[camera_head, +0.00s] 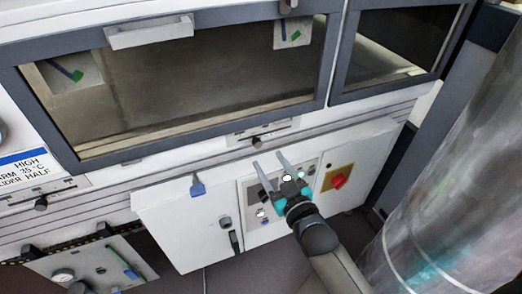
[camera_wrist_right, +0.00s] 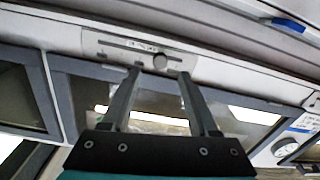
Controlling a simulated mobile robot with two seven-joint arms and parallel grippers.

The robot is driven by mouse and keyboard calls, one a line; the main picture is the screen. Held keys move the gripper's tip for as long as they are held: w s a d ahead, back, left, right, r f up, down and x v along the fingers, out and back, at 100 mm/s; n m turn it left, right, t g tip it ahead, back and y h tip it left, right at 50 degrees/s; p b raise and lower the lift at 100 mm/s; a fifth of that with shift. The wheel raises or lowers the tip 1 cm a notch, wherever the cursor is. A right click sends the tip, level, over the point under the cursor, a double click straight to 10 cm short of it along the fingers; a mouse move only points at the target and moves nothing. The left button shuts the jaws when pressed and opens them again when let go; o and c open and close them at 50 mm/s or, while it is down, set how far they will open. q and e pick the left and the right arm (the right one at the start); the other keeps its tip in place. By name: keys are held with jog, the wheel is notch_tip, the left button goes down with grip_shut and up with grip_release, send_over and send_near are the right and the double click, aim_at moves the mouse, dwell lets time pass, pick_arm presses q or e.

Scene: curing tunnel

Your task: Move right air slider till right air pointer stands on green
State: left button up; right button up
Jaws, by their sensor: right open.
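The right air slider is a pale plate (camera_head: 272,130) with a slot and a dark round knob (camera_head: 257,142) under the large window. The knob also shows in the right wrist view (camera_wrist_right: 160,61). My right gripper (camera_head: 269,158) is open and empty, just below the knob. In the right wrist view its fingertips (camera_wrist_right: 158,73) appear on either side of the knob's line, apparently short of it. The right air pointer, a blue strip (camera_head: 284,30), is on a pale card behind the window's upper right. It stands left of the green mark (camera_head: 295,36), apart from it. My left gripper is out of view.
Another slider knob (camera_head: 41,203) is at the left, under a labelled sign (camera_head: 25,170). A card with a blue pointer and green mark (camera_head: 77,76) shows at the window's left. A red knob (camera_head: 339,181) is on the white panel below. A large grey cylinder (camera_head: 450,190) stands at the right.

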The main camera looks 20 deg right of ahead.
aim_at(259, 145)
jog(key=shift+w+a+b, duration=0.2)
jog(key=shift+w+b, duration=0.25)
jog(key=shift+w, duration=2.5)
grip_shut()
jog(key=shift+d, duration=0.1)
